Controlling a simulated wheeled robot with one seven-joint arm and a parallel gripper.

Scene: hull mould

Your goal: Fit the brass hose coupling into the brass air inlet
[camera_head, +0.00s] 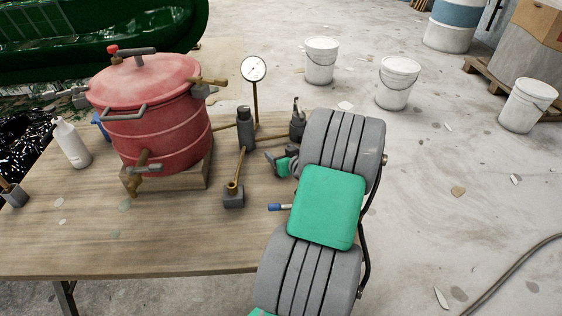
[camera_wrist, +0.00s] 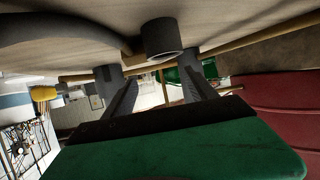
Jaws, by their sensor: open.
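The red lidded pot (camera_head: 155,115) stands on a wooden block on the table. It carries brass fittings, one at its upper right (camera_head: 208,81) and one low at its front (camera_head: 139,178); I cannot tell which is the air inlet. A brass piece (camera_head: 234,186) stands in a small grey block right of the pot and may be the hose coupling. My gripper (camera_head: 277,160) is low over the table, right of that piece, partly hidden by my arm. In the wrist view my gripper (camera_wrist: 160,88) has its fingers apart, with nothing visibly held. The red pot (camera_wrist: 285,125) shows at right there.
A gauge (camera_head: 253,69) on a brass stem and a dark grey cylinder (camera_head: 246,128) stand behind the brass piece. A white bottle (camera_head: 71,143) stands left of the pot. The table's front strip (camera_head: 150,245) is mostly clear. White buckets (camera_head: 397,82) stand on the floor.

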